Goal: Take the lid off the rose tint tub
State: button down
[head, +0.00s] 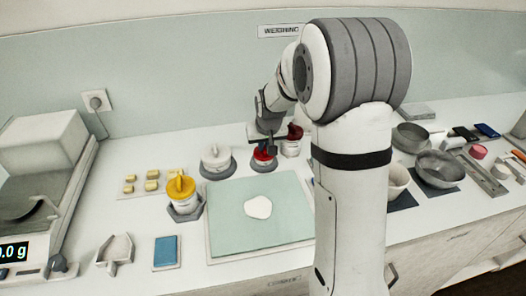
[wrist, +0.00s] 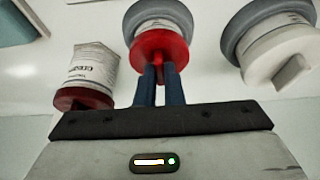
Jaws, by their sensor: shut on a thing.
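A tub with a bright red lid (head: 264,154) stands in a grey ring holder behind the green mat. In the wrist view, the red lid (wrist: 158,47) is on the white tub (wrist: 160,22), whose label I cannot read. My gripper (wrist: 160,84) has its two blue fingers shut on the lid's grip.
A white-lidded tub (head: 215,156) and a yellow-lidded tub (head: 182,188) stand to the left in grey holders. A green mat (head: 230,225) with a white blob (head: 258,207) lies in front. A scale (head: 35,195) is far left; metal bowls (head: 438,168) are at right.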

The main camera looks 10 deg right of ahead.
jog(key=shift+r, duration=0.1)
notch_tip(320, 180, up, 12)
jog(key=shift+f, duration=0.2)
dwell(0.6)
jog(key=shift+r+p, duration=0.2)
jog(key=shift+p, duration=0.15)
jog(key=shift+r+p, duration=0.95)
jog(key=shift+r, duration=0.5)
